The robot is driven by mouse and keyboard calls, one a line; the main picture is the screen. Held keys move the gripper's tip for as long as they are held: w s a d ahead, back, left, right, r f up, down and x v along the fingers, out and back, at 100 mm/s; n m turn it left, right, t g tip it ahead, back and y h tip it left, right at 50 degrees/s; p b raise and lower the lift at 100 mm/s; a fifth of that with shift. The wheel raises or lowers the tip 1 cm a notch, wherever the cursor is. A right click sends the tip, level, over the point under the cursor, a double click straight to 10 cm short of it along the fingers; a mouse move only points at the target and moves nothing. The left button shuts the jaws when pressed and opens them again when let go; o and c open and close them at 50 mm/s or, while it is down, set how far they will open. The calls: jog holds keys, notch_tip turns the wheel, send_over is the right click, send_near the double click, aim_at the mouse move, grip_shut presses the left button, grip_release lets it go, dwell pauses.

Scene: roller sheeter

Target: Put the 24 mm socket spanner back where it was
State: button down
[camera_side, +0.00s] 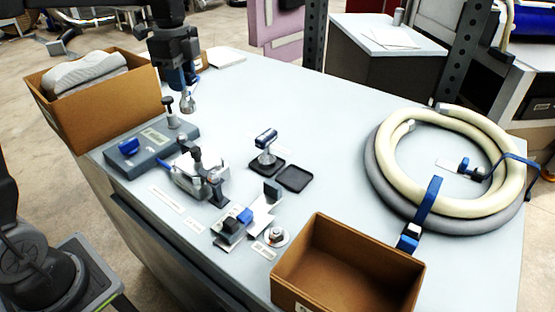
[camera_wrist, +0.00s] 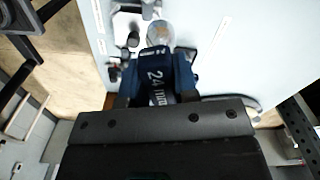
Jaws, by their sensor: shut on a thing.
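My gripper (camera_side: 180,76) is at the back left of the bench in the side view, above the grey station. It is shut on the 24 mm socket spanner (camera_wrist: 158,82), whose dark blue handle reads "24 mm" in the wrist view. The spanner's metal socket end (camera_side: 188,104) hangs down below the gripper in the side view.
A grey station (camera_side: 150,147) with a blue knob and a black-topped post lies below my gripper. A clamp fixture (camera_side: 198,180) stands in front. Cardboard boxes stand back left (camera_side: 95,115) and front (camera_side: 345,270). A coiled hose (camera_side: 450,205) lies right.

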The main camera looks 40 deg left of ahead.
jog(key=w+d+f+m, duration=0.2)
jog(key=w+d, duration=0.2)
jog(key=d, duration=0.7)
jog(key=w+d+f+m, duration=0.15)
jog(key=w+d, duration=0.35)
jog(key=d, duration=0.6)
jog(key=shift+d+f, duration=0.2)
jog(key=shift+f, duration=1.55)
jog(key=shift+d+f, duration=0.2)
jog(key=shift+f, duration=1.6)
jog(key=shift+d+f, duration=0.2)
jog(key=shift+f, duration=1.55)
jog(key=shift+f, duration=0.15)
jog(key=c, duration=0.9)
grip_release()
